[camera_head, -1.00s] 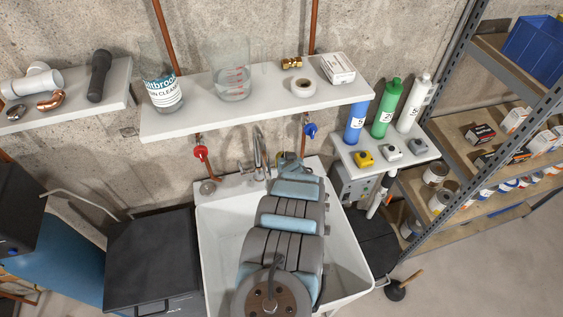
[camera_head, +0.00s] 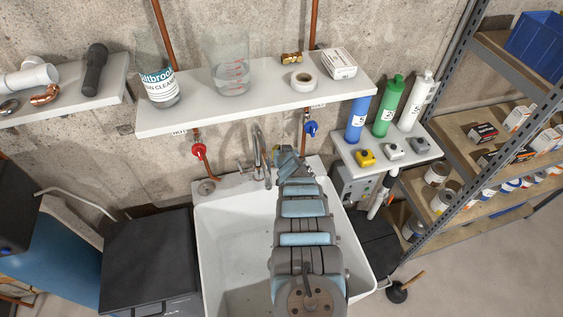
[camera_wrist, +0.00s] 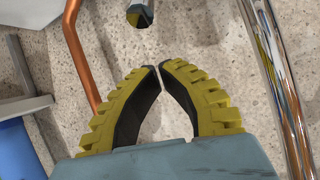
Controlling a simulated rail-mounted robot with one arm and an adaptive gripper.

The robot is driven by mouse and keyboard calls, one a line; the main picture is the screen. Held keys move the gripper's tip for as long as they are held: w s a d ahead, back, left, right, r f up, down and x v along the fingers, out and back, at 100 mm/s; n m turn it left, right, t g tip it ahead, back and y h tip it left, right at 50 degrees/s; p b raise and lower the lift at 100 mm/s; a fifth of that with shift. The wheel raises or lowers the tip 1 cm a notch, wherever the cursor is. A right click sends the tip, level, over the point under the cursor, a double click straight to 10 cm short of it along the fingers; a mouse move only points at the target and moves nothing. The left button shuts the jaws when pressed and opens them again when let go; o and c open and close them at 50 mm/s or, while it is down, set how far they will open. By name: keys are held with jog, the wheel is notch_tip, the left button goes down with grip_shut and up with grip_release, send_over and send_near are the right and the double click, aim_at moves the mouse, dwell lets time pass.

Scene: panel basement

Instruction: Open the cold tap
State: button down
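A blue-handled tap (camera_head: 311,129) is on the right copper pipe, under the wall shelf. A red-handled tap (camera_head: 199,150) is on the left pipe. A chrome faucet (camera_head: 257,148) stands at the back of the white sink (camera_head: 228,245); it also shows along the right of the wrist view (camera_wrist: 277,80). My gripper (camera_head: 284,152) is just right of the faucet and below the blue tap. In the wrist view my gripper's yellow-padded fingers (camera_wrist: 159,67) nearly meet at the tips, with nothing between them. A small dark, shiny end piece (camera_wrist: 139,15) is beyond them; I cannot tell what it belongs to.
A copper pipe (camera_wrist: 75,45) runs left of my fingers in the wrist view. The wall shelf (camera_head: 255,102) overhangs the taps and carries jars and tape. A small shelf (camera_head: 385,153) with bottles (camera_head: 383,107) is close on the right. Metal racking (camera_head: 470,190) stands farther right.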

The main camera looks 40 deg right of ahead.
jog(key=shift+s+a+f+p, duration=1)
jog(key=shift+s+f+p, duration=0.2)
jog(key=shift+p, duration=0.3)
jog(key=shift+f, duration=0.15)
